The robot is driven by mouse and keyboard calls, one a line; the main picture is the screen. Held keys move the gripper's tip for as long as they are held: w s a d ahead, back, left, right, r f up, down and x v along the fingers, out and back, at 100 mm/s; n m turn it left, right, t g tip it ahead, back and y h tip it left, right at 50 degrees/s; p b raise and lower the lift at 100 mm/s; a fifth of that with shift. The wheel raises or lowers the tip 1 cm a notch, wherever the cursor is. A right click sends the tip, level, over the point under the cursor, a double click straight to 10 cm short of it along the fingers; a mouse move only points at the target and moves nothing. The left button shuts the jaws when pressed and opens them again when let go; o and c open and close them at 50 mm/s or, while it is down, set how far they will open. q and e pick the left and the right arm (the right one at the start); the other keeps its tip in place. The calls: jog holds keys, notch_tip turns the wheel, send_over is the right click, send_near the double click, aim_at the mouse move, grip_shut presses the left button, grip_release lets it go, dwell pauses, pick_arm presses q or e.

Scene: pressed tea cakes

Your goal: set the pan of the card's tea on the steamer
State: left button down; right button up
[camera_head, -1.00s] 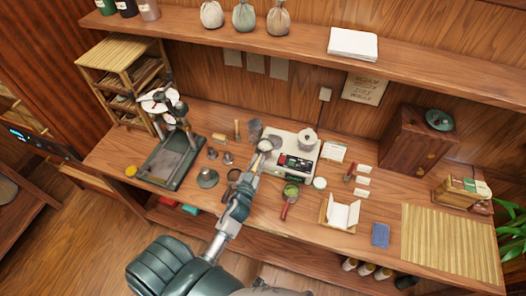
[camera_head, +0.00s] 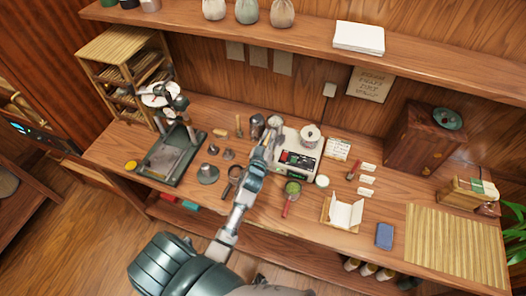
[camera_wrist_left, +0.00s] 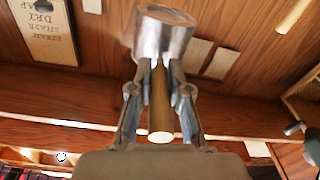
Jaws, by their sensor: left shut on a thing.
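My left gripper (camera_head: 271,143) is shut on the wooden handle of a metal pan, which shows in the left wrist view (camera_wrist_left: 165,35) with the handle between the fingers. In the head view the pan (camera_head: 274,122) is a small pale round beyond the fingertips; I cannot make out its contents. The steamer appears to be the white unit (camera_head: 284,170) with a dark front panel, just right of the gripper, with a round metal vessel (camera_head: 310,135) on top. The pan is left of that vessel and apart from it. My right gripper is not in view.
A dark cylinder (camera_head: 257,126) stands left of the pan. A press (camera_head: 172,158) stands at left. The upper shelf (camera_head: 300,31) runs along the wall behind.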

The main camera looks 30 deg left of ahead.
pick_arm(q)
jog(key=shift+w+r, duration=0.15)
jog(key=shift+w, duration=0.3)
notch_tip(320, 180, down, 4)
jog(key=b, duration=0.4)
jog(key=shift+f+b, duration=0.45)
jog(key=shift+f, duration=0.15)
jog(key=shift+s, duration=0.15)
jog(key=shift+f+b, duration=0.45)
jog(key=shift+f, duration=0.4)
dwell(0.3)
